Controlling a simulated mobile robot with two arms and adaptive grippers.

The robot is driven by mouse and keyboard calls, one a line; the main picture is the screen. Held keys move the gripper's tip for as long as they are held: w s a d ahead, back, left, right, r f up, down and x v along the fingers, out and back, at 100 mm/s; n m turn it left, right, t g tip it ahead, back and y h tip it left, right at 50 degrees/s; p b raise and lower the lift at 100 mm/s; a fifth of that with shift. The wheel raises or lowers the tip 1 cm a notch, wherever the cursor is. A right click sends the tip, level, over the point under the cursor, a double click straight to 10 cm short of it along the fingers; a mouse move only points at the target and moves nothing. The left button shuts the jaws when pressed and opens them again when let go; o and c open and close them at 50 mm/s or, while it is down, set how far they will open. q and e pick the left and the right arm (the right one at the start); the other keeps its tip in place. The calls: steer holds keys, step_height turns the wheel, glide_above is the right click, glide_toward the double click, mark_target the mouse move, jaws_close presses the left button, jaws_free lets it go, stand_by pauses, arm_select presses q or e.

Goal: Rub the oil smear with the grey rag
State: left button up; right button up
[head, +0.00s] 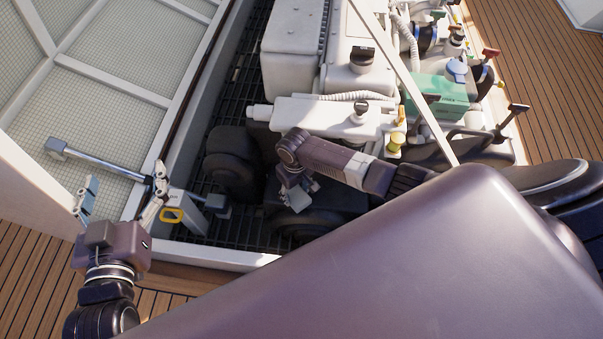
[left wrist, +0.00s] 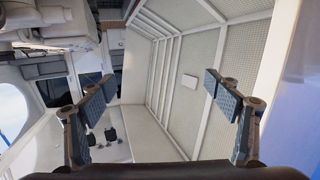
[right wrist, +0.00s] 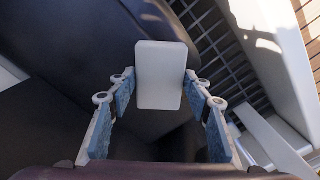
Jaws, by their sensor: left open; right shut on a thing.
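My right gripper (head: 297,190) reaches down into the engine bay beside the dark rounded parts. In the right wrist view its fingers (right wrist: 160,88) are shut on a pale, flat rectangular piece, which looks like the grey rag (right wrist: 160,70). A dark surface lies beyond the rag; I cannot tell whether they touch. I cannot make out the oil smear in any view. My left gripper (head: 122,190) is open and empty near the bay's left edge. In the left wrist view its fingers (left wrist: 161,95) are spread wide with nothing between them.
The white engine (head: 300,115) fills the bay's upper part. The raised hatch (head: 90,100) with its metal strut (head: 105,163) stands at the left. A white post with a yellow ring (head: 172,214) is close to my left gripper. Dark grating (head: 245,90) lines the bay floor.

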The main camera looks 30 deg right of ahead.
steer(key=shift+w+a+r, duration=0.1)
steer(key=shift+w+a, duration=0.3)
steer(key=shift+a, duration=0.2)
steer(key=shift+w+a, duration=0.4)
steer(key=shift+a, duration=0.15)
steer(key=shift+w+a+b, duration=0.4)
steer(key=shift+a+b, duration=0.1)
steer(key=shift+a, duration=0.1)
steer(key=shift+w+a, duration=0.4)
steer(key=shift+a, duration=0.15)
steer(key=shift+w+a+b, duration=0.2)
steer(key=shift+a+b, duration=0.2)
steer(key=shift+b, duration=0.05)
arm_select(q)
step_height(320, 180, up, 10)
steer(key=d+t+h, duration=0.1)
steer(key=t, duration=0.4)
steer(key=shift+d+h, duration=0.2)
steer(key=shift+h, duration=0.1)
